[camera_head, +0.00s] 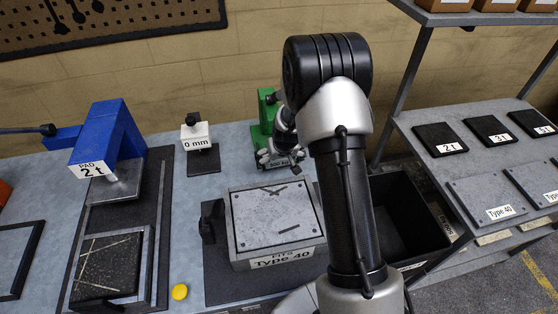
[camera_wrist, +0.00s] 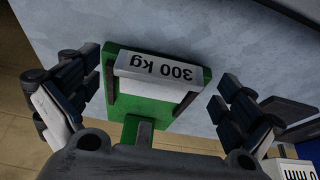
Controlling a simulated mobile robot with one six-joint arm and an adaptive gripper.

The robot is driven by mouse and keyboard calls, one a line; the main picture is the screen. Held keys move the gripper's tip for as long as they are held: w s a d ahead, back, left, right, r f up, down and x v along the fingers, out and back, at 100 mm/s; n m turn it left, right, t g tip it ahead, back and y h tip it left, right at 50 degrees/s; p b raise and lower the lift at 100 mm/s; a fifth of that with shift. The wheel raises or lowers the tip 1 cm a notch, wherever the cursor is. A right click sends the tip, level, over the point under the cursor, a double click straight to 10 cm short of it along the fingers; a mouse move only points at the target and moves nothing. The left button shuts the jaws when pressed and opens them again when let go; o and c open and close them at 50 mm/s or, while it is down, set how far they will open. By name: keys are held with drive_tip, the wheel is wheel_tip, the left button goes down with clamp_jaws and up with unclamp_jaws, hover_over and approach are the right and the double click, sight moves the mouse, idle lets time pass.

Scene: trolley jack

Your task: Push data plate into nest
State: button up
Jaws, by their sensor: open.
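My gripper (camera_head: 282,152) is open at the back of the bench, by the green stand (camera_head: 262,118). In the wrist view my gripper (camera_wrist: 165,95) has its fingers apart on either side of the green stand (camera_wrist: 137,130), whose pale block (camera_wrist: 158,70) reads "300 kg" upside down. I see no clear contact. A grey block (camera_head: 290,252) labelled "FITS Type 40" stands front centre, with a grey plate (camera_head: 270,222) with dark slot-like marks on top. Which part is the data plate or the nest I cannot tell for sure.
A blue press (camera_head: 115,135) marked "PAD 2 t" stands left, with a speckled slab (camera_head: 108,265) before it. A "0 mm" block (camera_head: 196,135) stands behind. A yellow button (camera_head: 180,292) is at front. A black bin (camera_head: 400,215) and shelf with plates (camera_head: 485,195) are right.

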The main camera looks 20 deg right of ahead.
drive_tip(key=shift+c, duration=0.5)
drive_tip(key=c, duration=1)
